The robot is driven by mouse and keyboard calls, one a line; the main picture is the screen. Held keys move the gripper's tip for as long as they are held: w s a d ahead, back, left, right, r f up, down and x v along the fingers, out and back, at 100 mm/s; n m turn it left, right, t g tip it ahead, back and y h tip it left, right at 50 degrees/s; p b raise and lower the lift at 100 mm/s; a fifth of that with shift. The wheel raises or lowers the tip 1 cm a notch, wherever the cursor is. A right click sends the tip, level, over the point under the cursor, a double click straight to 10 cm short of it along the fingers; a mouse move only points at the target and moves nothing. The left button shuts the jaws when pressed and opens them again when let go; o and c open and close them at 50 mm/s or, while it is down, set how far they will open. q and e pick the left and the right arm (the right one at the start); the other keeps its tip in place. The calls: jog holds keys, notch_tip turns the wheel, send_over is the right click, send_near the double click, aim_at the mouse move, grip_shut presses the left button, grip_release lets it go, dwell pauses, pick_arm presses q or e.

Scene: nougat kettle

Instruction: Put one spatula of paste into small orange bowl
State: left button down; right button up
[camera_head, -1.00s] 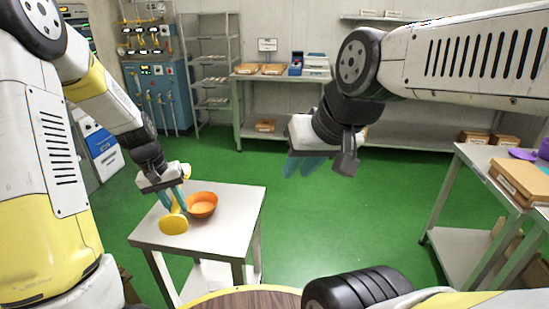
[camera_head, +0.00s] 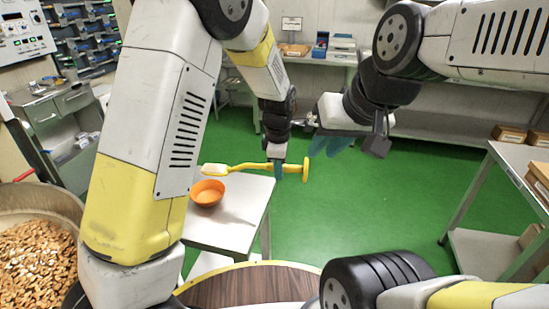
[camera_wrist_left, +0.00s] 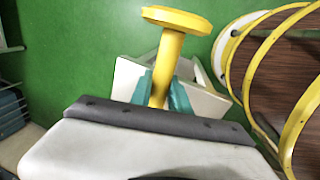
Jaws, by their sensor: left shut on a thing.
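The small orange bowl (camera_head: 207,194) stands upright on a small light table (camera_head: 234,232) in the head view. My left gripper (camera_head: 286,170) is shut on the handle of a yellow spatula (camera_head: 255,166), to the right of the bowl and higher. The spatula is nearly level; its pale flat end points left above the bowl's far side, and its round yellow end points right. I cannot tell whether paste is on the pale end. The spatula (camera_wrist_left: 167,65) also shows between the teal fingers in the left wrist view. My right gripper (camera_head: 328,146) hangs with teal fingers; their gap is unclear.
A large pan of brown nuts (camera_head: 38,258) stands at the lower left. A round wooden-topped thing (camera_head: 250,286) is at the bottom. A side table (camera_head: 520,168) is at the right. Green floor (camera_head: 370,210) lies clear between the tables.

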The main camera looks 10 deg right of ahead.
pick_arm(q)
jog(key=shift+a+f+h, duration=0.3)
jog(key=shift+f+h, duration=0.15)
jog(key=shift+h, duration=0.15)
jog(key=shift+w+a+r, duration=0.15)
jog(key=shift+r, duration=0.05)
jog(key=shift+w+a+r+g+h, duration=0.15)
jog(key=shift+a+r+h, duration=0.15)
jog(key=shift+r+h, duration=0.3)
jog(key=shift+a+r+g+h, duration=0.15)
jog(key=shift+a+r+h, duration=0.1)
jog(key=shift+r+h, duration=0.3)
jog(key=w+a+r+n+g+h, duration=0.1)
jog(key=w+a+r+h, duration=0.1)
jog(key=a+r+h, duration=0.4)
jog(key=w+a+r+n+g+h, duration=0.1)
jog(key=w+a+r+h, duration=0.2)
jog(key=a+r+h, duration=0.4)
jog(key=shift+w+a+r+g, duration=0.25)
jog(key=shift+a+r, duration=0.65)
jog(key=shift+a, duration=3.95)
notch_tip(320, 180, up, 5)
jog(key=t+y, duration=0.1)
jog(key=y, duration=0.4)
jog(key=m+t+y, duration=0.1)
jog(key=y, duration=0.5)
jog(key=m+t+y, duration=0.1)
jog(key=y, duration=0.4)
jog(key=shift+y, duration=0.35)
